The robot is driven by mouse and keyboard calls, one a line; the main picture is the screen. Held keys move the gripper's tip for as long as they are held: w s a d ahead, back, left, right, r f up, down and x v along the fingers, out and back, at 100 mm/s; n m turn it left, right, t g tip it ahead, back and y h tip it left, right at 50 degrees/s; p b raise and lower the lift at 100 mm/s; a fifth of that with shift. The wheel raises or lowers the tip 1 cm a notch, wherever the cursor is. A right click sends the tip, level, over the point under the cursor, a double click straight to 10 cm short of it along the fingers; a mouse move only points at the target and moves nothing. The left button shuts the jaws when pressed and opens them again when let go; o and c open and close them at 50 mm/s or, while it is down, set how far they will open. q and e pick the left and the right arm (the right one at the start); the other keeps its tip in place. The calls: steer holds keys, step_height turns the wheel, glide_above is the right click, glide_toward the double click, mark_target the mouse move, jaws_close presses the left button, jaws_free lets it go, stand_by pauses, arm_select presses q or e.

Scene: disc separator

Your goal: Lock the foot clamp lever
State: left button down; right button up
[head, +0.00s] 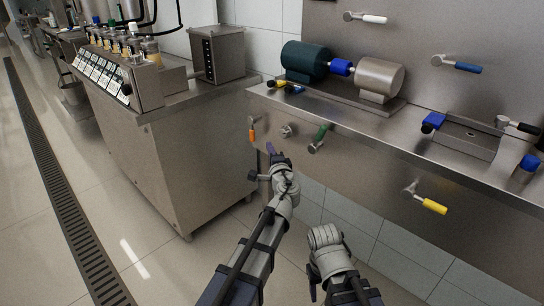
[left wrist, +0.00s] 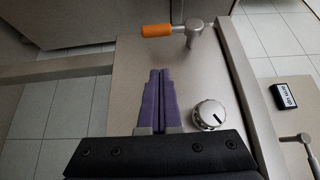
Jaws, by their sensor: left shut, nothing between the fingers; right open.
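Several levers with coloured handles are on the steel bench; no readable label tells me which is the foot clamp lever. An orange-handled lever (head: 252,132) is on the bench front at the left, its handle hanging down. It also shows in the left wrist view (left wrist: 160,30), beyond my fingers. A green-handled lever (head: 320,136) is further right on the front, and a yellow-handled one (head: 431,205) lower right. My left gripper (head: 271,150) is shut and empty, its purple fingers (left wrist: 162,78) apart from the orange lever. My right arm shows, but its fingertips are hidden.
A round knob (left wrist: 210,115) is close to the right of my left fingers; it also shows in the head view (head: 287,130). White (head: 372,18) and blue (head: 466,67) levers are on the back wall. A dark green motor (head: 304,58) sits on the bench. A cabinet (head: 185,150) stands left.

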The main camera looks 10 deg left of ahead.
mark_target(251, 139)
arm_select(q)
steer(key=w+a, duration=0.4)
steer(key=a, duration=0.1)
steer(key=shift+w, duration=0.35)
steer(key=shift+w+a+f, duration=0.25)
steer(key=shift+a+f, duration=0.05)
steer(key=shift+a, duration=0.05)
stand_by(0.5)
steer(key=shift+w+a+f+b, duration=0.25)
steer(key=shift+w+a+b, duration=0.1)
steer(key=shift+a+b, duration=0.15)
steer(key=shift+w+a+f, duration=0.1)
steer(key=shift+w+a, duration=0.35)
steer(key=shift+a, duration=0.3)
steer(key=shift+w+a+r+p, duration=0.3)
steer(key=shift+w+a, duration=0.35)
steer(key=shift+a, duration=0.25)
steer(key=shift+w+a+r+p, duration=0.15)
steer(key=shift+w+a+r, duration=0.15)
steer(key=shift+w+a, duration=0.45)
steer(key=shift+s+a, duration=0.1)
steer(key=shift+a, duration=0.15)
